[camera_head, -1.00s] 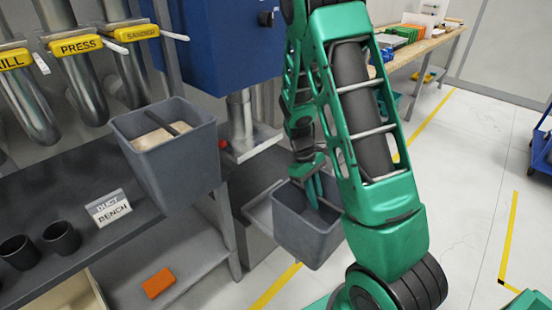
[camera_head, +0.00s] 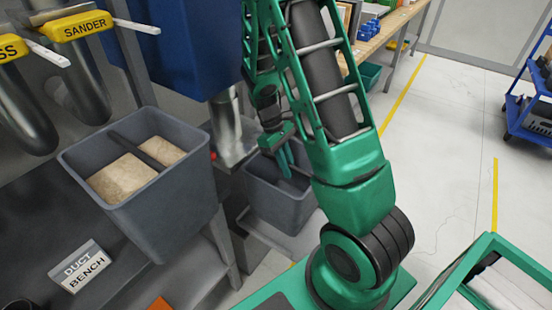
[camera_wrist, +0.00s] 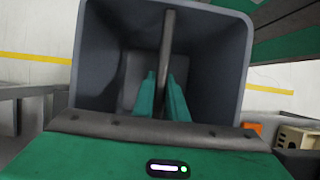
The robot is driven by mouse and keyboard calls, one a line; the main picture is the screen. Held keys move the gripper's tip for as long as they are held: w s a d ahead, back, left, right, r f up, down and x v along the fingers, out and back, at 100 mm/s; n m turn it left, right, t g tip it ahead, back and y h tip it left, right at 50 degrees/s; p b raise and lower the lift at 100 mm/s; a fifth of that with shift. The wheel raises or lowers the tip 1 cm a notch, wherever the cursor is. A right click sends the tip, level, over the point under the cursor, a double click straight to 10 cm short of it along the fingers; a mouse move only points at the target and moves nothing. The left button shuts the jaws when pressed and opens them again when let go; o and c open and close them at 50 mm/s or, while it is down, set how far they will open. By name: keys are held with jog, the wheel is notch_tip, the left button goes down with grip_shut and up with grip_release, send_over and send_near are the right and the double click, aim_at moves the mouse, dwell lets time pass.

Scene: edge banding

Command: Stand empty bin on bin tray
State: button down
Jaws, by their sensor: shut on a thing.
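The empty grey bin (camera_head: 278,203) hangs upright below my gripper (camera_head: 286,163) in the head view. In the wrist view, my gripper (camera_wrist: 163,95) has its green fingers shut on the bar across the mouth of the bin (camera_wrist: 232,60); the inside looks empty. The bin covers much of the plate. I cannot tell whether the bin's base touches it.
A second grey bin (camera_head: 150,215) with tan dust inside stands on the dark bench at left, by the "DUCT BENCH" sign (camera_head: 80,267). The blue machine (camera_head: 175,45) and its pipe (camera_head: 226,125) are close to my arm. Open floor (camera_head: 450,150) lies at right.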

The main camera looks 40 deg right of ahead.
jog(key=shift+w+a, duration=0.1)
jog(key=shift+w, duration=0.3)
jog(key=shift+f, duration=0.3)
notch_tip(320, 180, down, 6)
jog(key=shift+f, duration=0.6)
dwell(0.7)
jog(key=c, duration=1.7)
grip_release()
